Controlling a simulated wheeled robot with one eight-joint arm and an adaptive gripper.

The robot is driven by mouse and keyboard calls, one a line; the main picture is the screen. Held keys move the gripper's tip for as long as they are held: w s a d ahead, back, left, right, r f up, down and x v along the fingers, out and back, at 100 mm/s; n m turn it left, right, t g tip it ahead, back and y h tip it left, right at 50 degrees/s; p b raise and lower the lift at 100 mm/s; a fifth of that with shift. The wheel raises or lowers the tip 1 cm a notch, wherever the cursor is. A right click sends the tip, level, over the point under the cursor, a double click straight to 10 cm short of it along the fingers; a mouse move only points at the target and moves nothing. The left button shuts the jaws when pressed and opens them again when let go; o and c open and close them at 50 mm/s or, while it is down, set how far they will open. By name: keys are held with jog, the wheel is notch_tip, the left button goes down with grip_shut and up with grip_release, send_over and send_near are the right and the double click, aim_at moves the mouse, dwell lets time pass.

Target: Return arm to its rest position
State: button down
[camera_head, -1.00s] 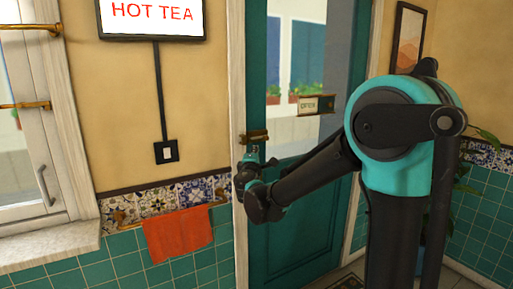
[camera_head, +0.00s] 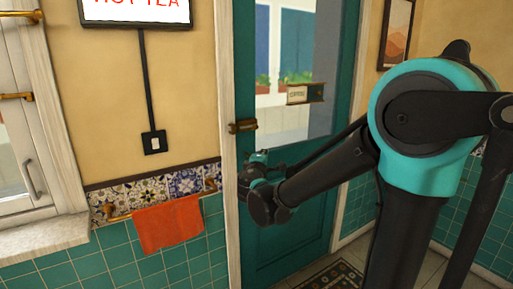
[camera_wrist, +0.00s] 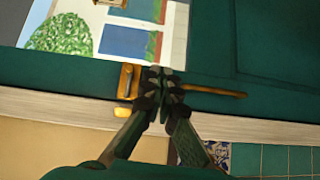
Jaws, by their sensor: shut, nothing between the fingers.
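My arm reaches in from the right in the head view, with its dark wrist end (camera_head: 265,200) in front of the teal door (camera_head: 290,235). The fingers are hard to make out there. In the wrist view my gripper (camera_wrist: 160,80) is shut and empty, its two dark fingertips together. They overlap the brass door handle (camera_wrist: 215,92) in that picture; I cannot tell whether they touch it. The brass latch (camera_head: 242,126) shows above and left of my wrist in the head view. The door looks closed.
An orange towel (camera_head: 168,224) hangs on a rail on the tiled wall left of the door. A light switch (camera_head: 154,142) and a window (camera_head: 25,150) are further left. A patterned mat (camera_head: 328,277) lies on the floor by the door.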

jog(key=s+d+f+m+g+h, duration=0.1)
jog(key=s+d+f+m+g, duration=0.4)
jog(key=d+f, duration=0.4)
jog(key=s+d+f+m+g+h, duration=0.1)
jog(key=s+d+f+m+g, duration=0.35)
jog(key=s+d+f, duration=0.5)
jog(key=s+f+m+g+y, duration=0.4)
jog(key=s+f, duration=0.5)
jog(key=s, duration=0.5)
jog(key=shift+m+y, duration=0.4)
jog(key=shift+m, duration=0.75)
